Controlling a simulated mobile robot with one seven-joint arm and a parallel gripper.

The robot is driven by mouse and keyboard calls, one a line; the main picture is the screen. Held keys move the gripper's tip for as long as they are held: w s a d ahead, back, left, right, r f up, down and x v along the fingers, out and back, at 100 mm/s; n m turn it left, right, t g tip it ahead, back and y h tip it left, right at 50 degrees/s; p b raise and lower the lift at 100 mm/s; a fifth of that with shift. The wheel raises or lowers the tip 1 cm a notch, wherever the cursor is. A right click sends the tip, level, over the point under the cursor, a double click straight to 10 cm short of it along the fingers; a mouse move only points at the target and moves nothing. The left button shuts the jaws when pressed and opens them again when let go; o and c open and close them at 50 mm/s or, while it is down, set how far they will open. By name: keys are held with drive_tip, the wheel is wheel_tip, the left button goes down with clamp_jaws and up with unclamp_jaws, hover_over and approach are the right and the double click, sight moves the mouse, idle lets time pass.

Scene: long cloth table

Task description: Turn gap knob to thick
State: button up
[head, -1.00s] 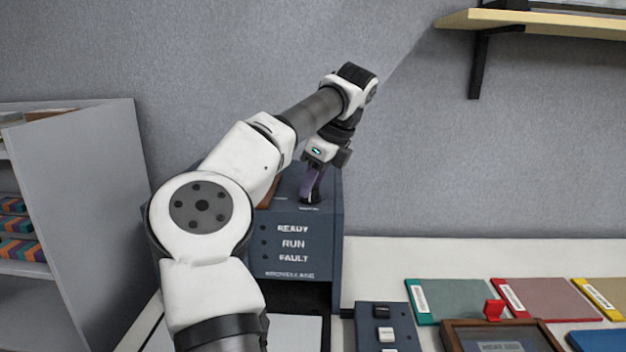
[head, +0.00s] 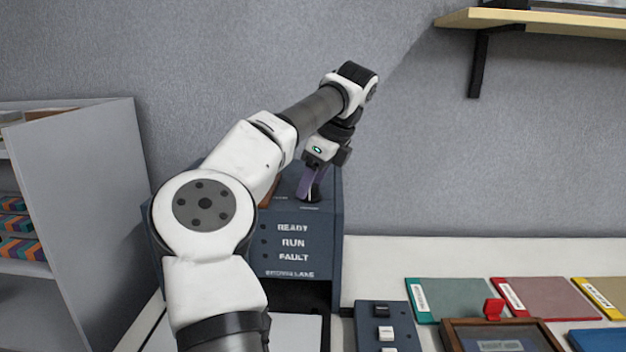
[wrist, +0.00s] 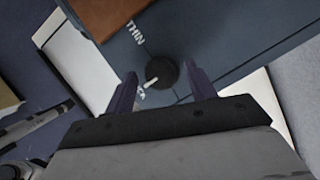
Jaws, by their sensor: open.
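The gap knob (wrist: 163,73) is a round black dial on top of the dark blue machine (head: 337,240). In the wrist view, its white pointer mark (wrist: 151,83) lies on the lower-left side. The word THIN (wrist: 135,33) is printed up and left of the knob. Another label (wrist: 141,95) below-left is partly covered by a finger and cannot be read in full. My gripper (wrist: 161,74) is open, with one purple finger on each side of the knob; contact cannot be made out. In the head view, my gripper (head: 309,190) points down at the machine top, and the knob is hidden there.
A brown item (wrist: 112,12) lies on the machine top near THIN. READY, RUN and FAULT mark the machine's front. A switch panel (head: 370,322), a framed box (head: 455,330) and coloured folders (head: 450,290) lie right on the table. A shelf (head: 560,24) hangs upper right.

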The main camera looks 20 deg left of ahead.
drive_tip(key=p+v, duration=0.8)
drive_tip(key=v, duration=0.5)
drive_tip(key=shift+r+p, duration=0.3)
drive_tip(key=shift+r, duration=0.1)
drive_tip(key=shift+s+d+f, duration=0.1)
